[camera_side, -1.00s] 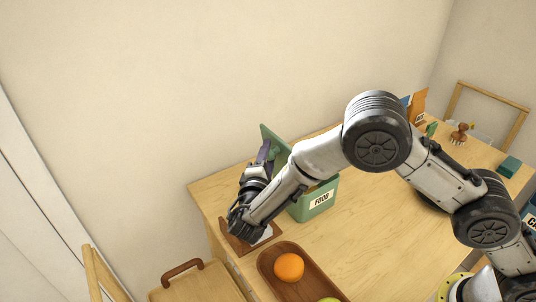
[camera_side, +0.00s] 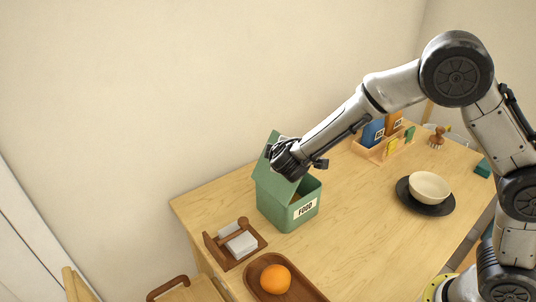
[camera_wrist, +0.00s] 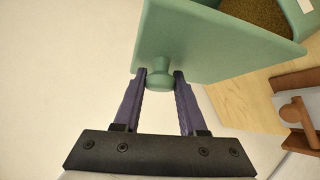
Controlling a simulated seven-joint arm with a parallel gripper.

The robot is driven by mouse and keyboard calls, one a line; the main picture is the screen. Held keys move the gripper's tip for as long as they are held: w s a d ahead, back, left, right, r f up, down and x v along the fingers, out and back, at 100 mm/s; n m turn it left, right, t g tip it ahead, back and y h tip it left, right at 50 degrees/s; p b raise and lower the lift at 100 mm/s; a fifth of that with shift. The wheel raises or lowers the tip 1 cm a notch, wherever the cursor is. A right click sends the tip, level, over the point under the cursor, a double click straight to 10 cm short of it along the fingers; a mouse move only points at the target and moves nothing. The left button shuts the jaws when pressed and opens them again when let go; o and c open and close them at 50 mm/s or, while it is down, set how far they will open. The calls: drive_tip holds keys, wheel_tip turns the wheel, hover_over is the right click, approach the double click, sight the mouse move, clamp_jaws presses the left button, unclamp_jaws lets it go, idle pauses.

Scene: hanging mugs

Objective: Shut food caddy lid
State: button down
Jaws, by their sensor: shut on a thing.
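The green food caddy (camera_side: 290,210) with its FOOD label stands on the table. Its lid (camera_side: 270,183) is raised and tilted at the back left side. In the wrist view the lid (camera_wrist: 190,40) fills the upper middle, with a round green knob (camera_wrist: 160,78) at its edge. My gripper (camera_wrist: 159,80) is shut on the knob, one purple finger on each side. In the side view my gripper (camera_side: 281,158) is at the top of the lid, and its fingers are hidden there. Brown contents (camera_wrist: 262,12) show inside the caddy in the wrist view.
A wooden napkin holder (camera_side: 235,243) and a wooden tray with an orange (camera_side: 275,279) are in front of the caddy. A bowl (camera_side: 429,187) on a dark plate and a wooden rack (camera_side: 384,147) are to the right. The table between them is clear.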

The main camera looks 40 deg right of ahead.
drive_tip(key=d+y, duration=0.1)
drive_tip(key=d+f+m+y, duration=0.1)
drive_tip(key=d, duration=0.2)
drive_tip(key=shift+f+m+g+y, duration=0.3)
drive_tip(key=shift+f+m+y, duration=0.05)
drive_tip(key=shift+m+y, duration=0.05)
drive_tip(key=d+f+m+y, duration=0.3)
drive_tip(key=d+f+y, duration=0.1)
drive_tip(key=f+y, duration=0.2)
drive_tip(key=shift+d+f, duration=0.35)
drive_tip(key=shift+f, duration=0.15)
drive_tip(key=shift+c, duration=2.3)
unclamp_jaws()
drive_tip(key=v, duration=1.3)
drive_tip(key=shift+s+r, duration=0.2)
drive_tip(key=shift+r, duration=0.15)
